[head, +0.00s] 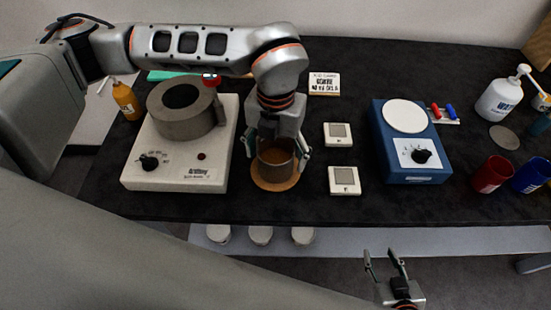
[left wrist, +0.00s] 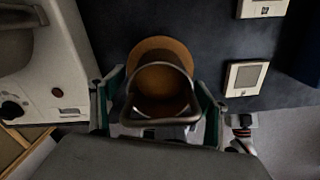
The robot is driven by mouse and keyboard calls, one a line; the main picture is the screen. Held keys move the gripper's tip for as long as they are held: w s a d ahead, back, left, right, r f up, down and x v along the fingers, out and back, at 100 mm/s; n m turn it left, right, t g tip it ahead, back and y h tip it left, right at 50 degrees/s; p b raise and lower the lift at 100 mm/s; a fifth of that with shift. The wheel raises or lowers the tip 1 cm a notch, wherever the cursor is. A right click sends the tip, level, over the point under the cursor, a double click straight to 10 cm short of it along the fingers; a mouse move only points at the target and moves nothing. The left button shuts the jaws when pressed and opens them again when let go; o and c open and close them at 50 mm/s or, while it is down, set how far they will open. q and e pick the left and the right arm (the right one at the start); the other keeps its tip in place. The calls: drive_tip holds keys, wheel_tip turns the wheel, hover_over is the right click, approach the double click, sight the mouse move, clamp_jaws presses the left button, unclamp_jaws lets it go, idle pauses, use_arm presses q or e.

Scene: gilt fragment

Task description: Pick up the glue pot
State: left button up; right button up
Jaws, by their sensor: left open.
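The glue pot (head: 273,156), a small metal pot with brown contents, stands on a round cork mat (head: 273,184) near the table's front edge. My left gripper (head: 277,152) is open above and around the pot, one finger on each side. In the left wrist view the left gripper (left wrist: 160,98) shows gaps between its fingers and the pot. My right gripper (head: 384,258) is open and empty in front of the table, low in the view.
A white heater (head: 140,172) with a grey vessel (head: 185,110) stands close left of the pot. Two small white devices (head: 338,134) (head: 344,180) lie to the right, then a blue hot plate (head: 405,175). Red (head: 491,175) and blue cups (head: 531,175) stand at far right.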

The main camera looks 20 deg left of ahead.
use_arm(q)
drive_tip(key=shift+w+f, duration=0.1)
drive_tip(key=shift+f, duration=0.15)
drive_tip(key=c, duration=1.4)
drive_tip(key=shift+c, duration=0.2)
drive_tip(key=shift+r, duration=0.2)
